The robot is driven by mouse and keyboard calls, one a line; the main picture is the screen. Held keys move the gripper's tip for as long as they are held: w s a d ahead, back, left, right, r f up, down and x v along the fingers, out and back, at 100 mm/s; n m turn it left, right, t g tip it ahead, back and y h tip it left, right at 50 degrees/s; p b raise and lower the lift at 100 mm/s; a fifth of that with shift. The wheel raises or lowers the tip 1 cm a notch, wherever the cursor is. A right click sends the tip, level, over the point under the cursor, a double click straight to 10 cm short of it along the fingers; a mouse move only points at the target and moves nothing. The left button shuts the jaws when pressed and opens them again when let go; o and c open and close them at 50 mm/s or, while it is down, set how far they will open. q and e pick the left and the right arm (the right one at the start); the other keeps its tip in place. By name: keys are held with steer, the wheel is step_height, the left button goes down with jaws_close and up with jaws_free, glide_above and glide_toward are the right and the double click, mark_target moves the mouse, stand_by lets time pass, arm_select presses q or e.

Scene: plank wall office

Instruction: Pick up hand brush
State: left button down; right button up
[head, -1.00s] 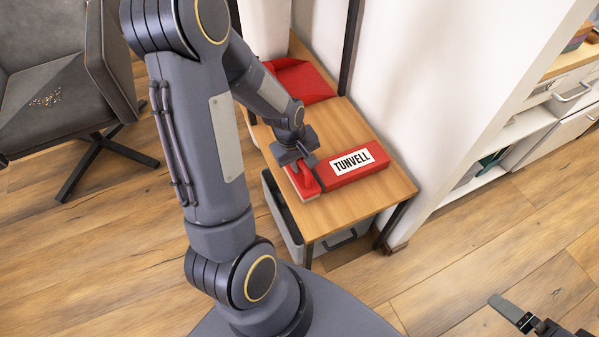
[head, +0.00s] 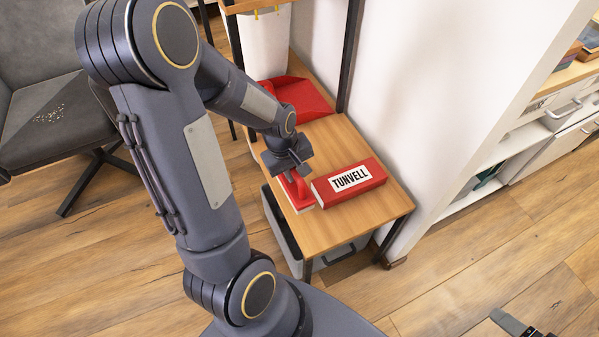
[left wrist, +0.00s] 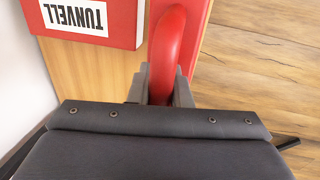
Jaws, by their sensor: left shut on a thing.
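The red hand brush (head: 298,193) is at the left edge of the wooden shelf top, to the left of the red TUNVELL box (head: 349,181). My left gripper (head: 289,170) is shut on its handle from above. In the left wrist view the curved red handle (left wrist: 167,50) runs between the gripper's two fingers (left wrist: 160,92). The brush's lower side is mostly hidden, and I cannot tell whether it is clear of the wood. Only a tip of my right gripper (head: 508,321) shows at the bottom right; its jaws cannot be judged.
The red dustpan-like thing (head: 300,97) lies behind on the shelf top (head: 335,225). The white wall (head: 400,100) rises close at the right. A grey bin (head: 285,235) stands under the shelf. A grey chair (head: 45,110) is at the left.

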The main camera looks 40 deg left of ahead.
arm_select(q)
steer(key=s+a+r+p, duration=0.2)
steer(key=s+r, duration=0.5)
steer(key=s, duration=0.5)
steer(key=shift+a+r+p, duration=0.15)
steer(key=shift+r+p, duration=0.25)
steer(key=shift+p, duration=0.2)
